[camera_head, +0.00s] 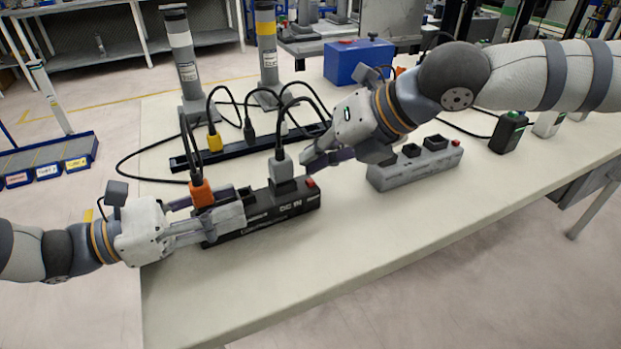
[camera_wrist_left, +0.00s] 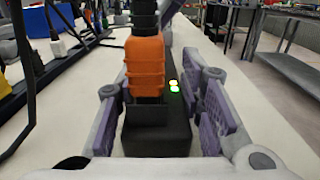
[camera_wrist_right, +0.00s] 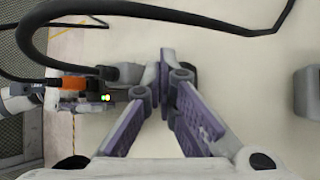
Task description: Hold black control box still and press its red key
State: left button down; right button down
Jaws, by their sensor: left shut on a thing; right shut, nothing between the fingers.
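The black control box (camera_head: 275,212) lies on the table with an orange plug (camera_head: 201,191) and a grey plug (camera_head: 280,168) standing in it. Its red key (camera_head: 310,182) is at the right end of its top. My left gripper (camera_head: 222,212) is shut on the box's left end. The left wrist view shows its purple pads on both sides of the box (camera_wrist_left: 155,143) and the orange plug (camera_wrist_left: 145,68). My right gripper (camera_head: 308,164) is shut and empty, its tips close above and behind the red key. A gap to the key cannot be judged. The right wrist view hides the key.
A grey strip (camera_head: 415,172) with its own red button lies to the right. A black strip (camera_head: 180,162) with a yellow plug (camera_head: 215,141) lies behind. Cables loop over the box. A blue box (camera_head: 355,62) stands at the back. The table's front is clear.

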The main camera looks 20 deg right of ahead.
aim_at(314, 183)
jog(key=shift+r, duration=0.1)
jog(key=shift+r, duration=2.45)
pick_arm(q)
jog(key=c, duration=1)
grip_release()
